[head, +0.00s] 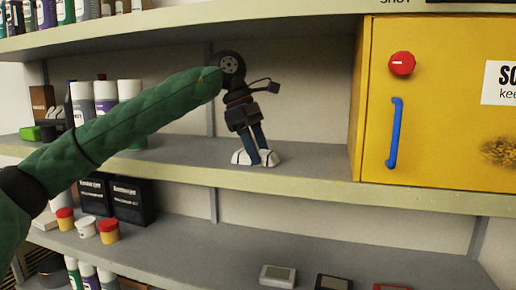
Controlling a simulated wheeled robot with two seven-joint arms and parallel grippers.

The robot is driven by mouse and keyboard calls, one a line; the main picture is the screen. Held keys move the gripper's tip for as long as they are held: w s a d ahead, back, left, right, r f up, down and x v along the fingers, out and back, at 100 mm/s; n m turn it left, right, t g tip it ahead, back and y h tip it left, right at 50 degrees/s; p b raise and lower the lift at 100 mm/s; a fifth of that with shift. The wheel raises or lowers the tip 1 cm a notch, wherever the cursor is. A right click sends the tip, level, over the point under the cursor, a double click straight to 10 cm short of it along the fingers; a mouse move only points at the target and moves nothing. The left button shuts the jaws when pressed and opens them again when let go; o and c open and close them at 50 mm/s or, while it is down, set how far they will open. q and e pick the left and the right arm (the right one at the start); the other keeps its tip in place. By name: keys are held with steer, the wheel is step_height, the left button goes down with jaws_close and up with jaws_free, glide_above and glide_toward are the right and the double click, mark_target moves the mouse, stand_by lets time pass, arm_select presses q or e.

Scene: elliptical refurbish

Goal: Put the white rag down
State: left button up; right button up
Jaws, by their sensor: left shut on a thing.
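My left arm reaches in from the left in a green sleeve. My left gripper (254,152) points down over the middle shelf, with its blue fingers close together. It is shut on the white rag (240,158), a small white bundle showing on both sides of the fingertips. The fingers hide the rag's middle. The rag is at the grey surface of the middle shelf (315,160), near its front edge. I cannot tell whether it touches the shelf or hangs just above it. My right gripper is not in view.
A yellow cabinet (440,145) with a blue handle (394,133) and red knob (402,64) stands to the right. Bottles (105,96) stand at the left behind my arm. The shelf between gripper and cabinet is clear. Small boxes (278,276) lie on the lower shelf.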

arm_select(q)
steer(key=shift+f, duration=0.15)
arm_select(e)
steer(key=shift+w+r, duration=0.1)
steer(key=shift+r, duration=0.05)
arm_select(q)
steer(key=o, duration=0.7)
steer(key=shift+o, duration=1.2)
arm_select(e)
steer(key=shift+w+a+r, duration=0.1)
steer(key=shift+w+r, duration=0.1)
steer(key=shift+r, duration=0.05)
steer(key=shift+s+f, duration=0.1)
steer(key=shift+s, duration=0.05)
